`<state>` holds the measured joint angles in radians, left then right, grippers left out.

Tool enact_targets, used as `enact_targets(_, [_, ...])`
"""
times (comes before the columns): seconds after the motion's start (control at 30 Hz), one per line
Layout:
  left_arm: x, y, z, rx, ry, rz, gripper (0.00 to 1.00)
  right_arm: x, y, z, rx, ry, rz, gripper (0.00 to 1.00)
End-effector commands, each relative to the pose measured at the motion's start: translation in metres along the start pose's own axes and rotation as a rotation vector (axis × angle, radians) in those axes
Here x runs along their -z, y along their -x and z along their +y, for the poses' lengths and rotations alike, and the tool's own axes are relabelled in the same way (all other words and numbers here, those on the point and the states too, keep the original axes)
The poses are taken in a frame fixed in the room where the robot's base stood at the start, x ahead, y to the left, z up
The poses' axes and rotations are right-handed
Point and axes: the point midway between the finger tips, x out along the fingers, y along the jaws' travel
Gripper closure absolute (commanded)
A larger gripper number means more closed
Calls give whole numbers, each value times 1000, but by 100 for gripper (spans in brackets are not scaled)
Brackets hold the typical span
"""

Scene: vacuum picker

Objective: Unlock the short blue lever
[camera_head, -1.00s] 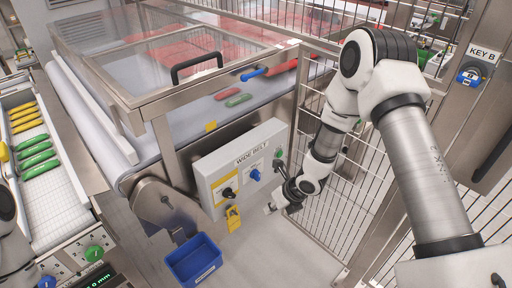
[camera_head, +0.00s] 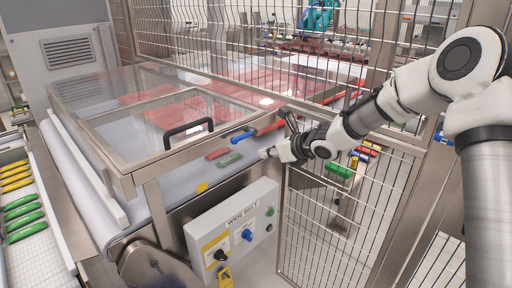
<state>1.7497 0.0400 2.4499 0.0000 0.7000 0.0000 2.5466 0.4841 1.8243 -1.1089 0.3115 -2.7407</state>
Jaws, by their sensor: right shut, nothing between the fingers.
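A short blue lever-like piece (camera_head: 243,135) shows at the far right end of the belt, under the clear guard's edge. A longer red bar (camera_head: 269,128) lies just right of it. My right gripper (camera_head: 266,153) is shut and empty, to the right of and a little nearer than the blue piece, with a visible gap between them in the picture. Its fingertips are small and point left. Whether the blue piece is latched cannot be told. My left gripper is out of view.
A clear guard with a black handle (camera_head: 188,131) covers the belt. Red (camera_head: 217,153) and green (camera_head: 230,159) pieces lie near the gripper. The WIDE BELT box (camera_head: 232,228) has a blue knob (camera_head: 247,235) and yellow padlock (camera_head: 225,277). A mesh fence (camera_head: 330,215) stands at right.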

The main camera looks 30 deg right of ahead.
Motion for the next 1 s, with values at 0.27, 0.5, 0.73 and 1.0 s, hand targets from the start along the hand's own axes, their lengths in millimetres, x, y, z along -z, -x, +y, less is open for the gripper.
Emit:
enact_targets(0.27, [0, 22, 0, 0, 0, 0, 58, -2, -53, 1, -1, 3, 5, 100])
enact_targets(0.5, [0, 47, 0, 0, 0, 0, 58, -20, -84, 1, -2, 1, -3, 100])
enact_targets(0.73, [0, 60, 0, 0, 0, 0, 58, -38, -78, 1, -2, -1, 0, 100])
enact_targets(1.0, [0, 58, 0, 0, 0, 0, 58, -37, -78, 1, -2, -1, 0, 100])
